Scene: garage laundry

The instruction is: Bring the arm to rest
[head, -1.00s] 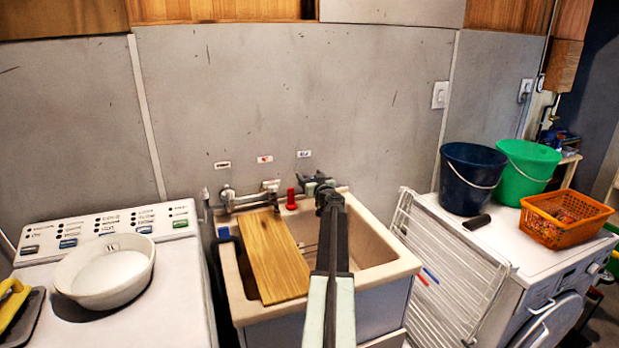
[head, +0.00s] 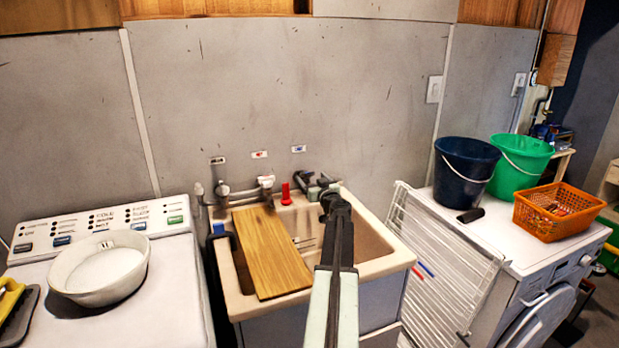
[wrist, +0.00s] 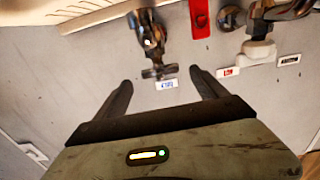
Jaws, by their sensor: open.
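My arm reaches forward over the sink (head: 388,266) in the head view. My gripper (head: 322,184) is at its far end, near the taps at the back rim, and looks small there. The grey wall with a small blue-marked label (wrist: 167,84) and a metal tap (wrist: 150,40) show beyond the fingers. I cannot tell whether the gripper touches the tap.
A wooden board (head: 270,252) lies across the sink's left side. A white bowl (head: 100,268) sits on the left washer. A white drying rack (head: 445,268) leans at the right. A blue bucket (head: 466,175), green bucket (head: 520,165) and orange basket (head: 557,212) stand on the right machine.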

